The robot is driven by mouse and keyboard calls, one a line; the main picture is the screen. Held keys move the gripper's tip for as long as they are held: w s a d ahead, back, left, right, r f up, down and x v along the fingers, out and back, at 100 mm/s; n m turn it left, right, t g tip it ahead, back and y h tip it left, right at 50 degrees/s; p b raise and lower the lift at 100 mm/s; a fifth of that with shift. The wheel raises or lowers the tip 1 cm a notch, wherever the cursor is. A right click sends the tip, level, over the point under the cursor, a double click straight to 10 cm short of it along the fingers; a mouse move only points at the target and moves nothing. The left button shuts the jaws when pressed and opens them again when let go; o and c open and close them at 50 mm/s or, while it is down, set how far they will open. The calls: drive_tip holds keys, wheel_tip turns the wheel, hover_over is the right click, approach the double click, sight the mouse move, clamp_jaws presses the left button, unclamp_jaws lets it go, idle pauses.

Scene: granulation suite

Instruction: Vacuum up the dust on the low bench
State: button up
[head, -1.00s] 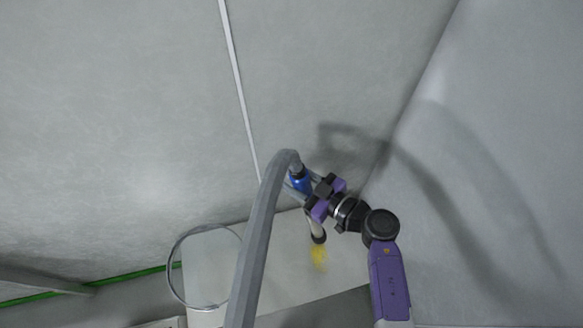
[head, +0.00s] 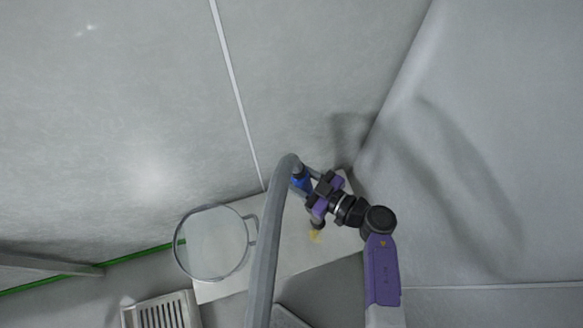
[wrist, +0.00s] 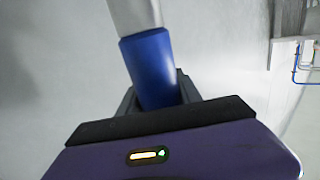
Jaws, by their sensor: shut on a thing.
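A low white bench (head: 290,240) stands against the wall. A small yellow dust patch (head: 314,236) lies on its top, fainter at the edges. My gripper (head: 312,192) is shut on the blue grip of a vacuum wand (head: 300,181); the blue grip also fills the middle of the wrist view (wrist: 151,70). A thick grey hose (head: 266,250) arches down from the wand. The dark end of the wand is at the upper edge of the dust; whether it touches the bench I cannot tell.
A round clear vessel with a metal rim and side handle (head: 213,243) stands at the left part of the bench. A white slotted grille (head: 163,311) is at the lower left. Grey walls meet in a corner behind my arm.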

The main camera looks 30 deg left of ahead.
drive_tip(key=s+d, duration=0.3)
drive_tip(key=d, duration=0.2)
drive_tip(key=shift+s, duration=0.4)
drive_tip(key=shift+s+a, duration=0.1)
drive_tip(key=shift+a, duration=0.05)
drive_tip(key=shift+s+a, duration=0.95)
drive_tip(key=shift+s, duration=0.25)
drive_tip(key=w+a+b, duration=0.4)
drive_tip(key=w+a, duration=0.4)
drive_tip(key=a, duration=0.2)
drive_tip(key=shift+w+a, duration=0.25)
drive_tip(key=shift+a, duration=0.15)
idle(0.9)
drive_tip(key=shift+p, duration=0.3)
idle(0.6)
